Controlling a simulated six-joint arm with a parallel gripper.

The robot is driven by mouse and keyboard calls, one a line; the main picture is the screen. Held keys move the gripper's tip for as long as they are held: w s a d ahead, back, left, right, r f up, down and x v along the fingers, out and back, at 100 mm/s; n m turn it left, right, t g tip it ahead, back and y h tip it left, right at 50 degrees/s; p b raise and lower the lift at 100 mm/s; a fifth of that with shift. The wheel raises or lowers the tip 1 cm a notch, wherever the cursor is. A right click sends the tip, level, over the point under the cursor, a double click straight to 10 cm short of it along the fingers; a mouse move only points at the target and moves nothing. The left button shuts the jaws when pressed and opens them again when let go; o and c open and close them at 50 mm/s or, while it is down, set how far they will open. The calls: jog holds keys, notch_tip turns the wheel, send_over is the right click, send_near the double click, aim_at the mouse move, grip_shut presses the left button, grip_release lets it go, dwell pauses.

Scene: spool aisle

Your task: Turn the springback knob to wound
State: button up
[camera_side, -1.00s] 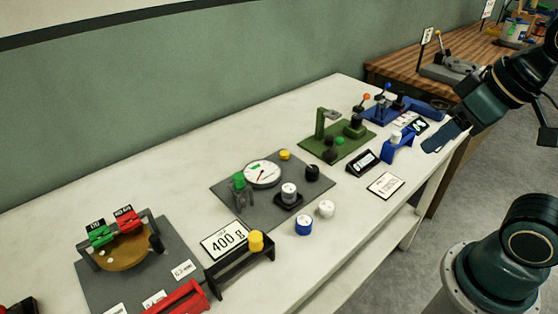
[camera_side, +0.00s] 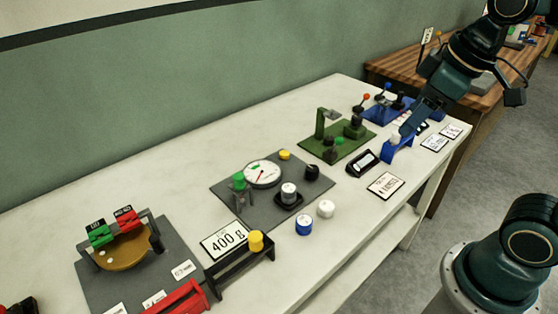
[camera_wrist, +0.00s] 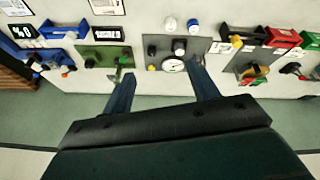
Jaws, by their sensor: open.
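My gripper (camera_side: 410,124) is open and empty, high over the far right part of the bench in the side view. In the wrist view its two fingers (camera_wrist: 160,70) are spread apart with nothing between them. A black knob (camera_side: 312,172) sits on the grey plate (camera_side: 228,192) beside a white dial (camera_side: 262,174). A green fixture (camera_side: 360,145) carries dark round knobs (camera_side: 328,153). No label reads as springback or wound, so I cannot tell which knob it is. The wrist view shows the grey plate (camera_wrist: 153,44) and the green fixture (camera_wrist: 92,58).
A blue stand (camera_side: 397,150) and a blue lever station (camera_side: 382,112) are near my gripper.

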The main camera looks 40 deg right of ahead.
jog(key=w+d+f+n+g, duration=0.1)
jog(key=w+f+n+g, duration=0.15)
jog(key=w+n, duration=0.7)
jog(key=n+g, duration=0.2)
jog(key=n, duration=0.1)
send_over(313, 168)
notch_tip(313, 168, down, 11)
jog(key=shift+f, duration=0.2)
jog(key=shift+f, duration=0.15)
notch_tip(313, 168, down, 14)
jog(key=shift+r, duration=0.25)
jog(key=c, duration=1)
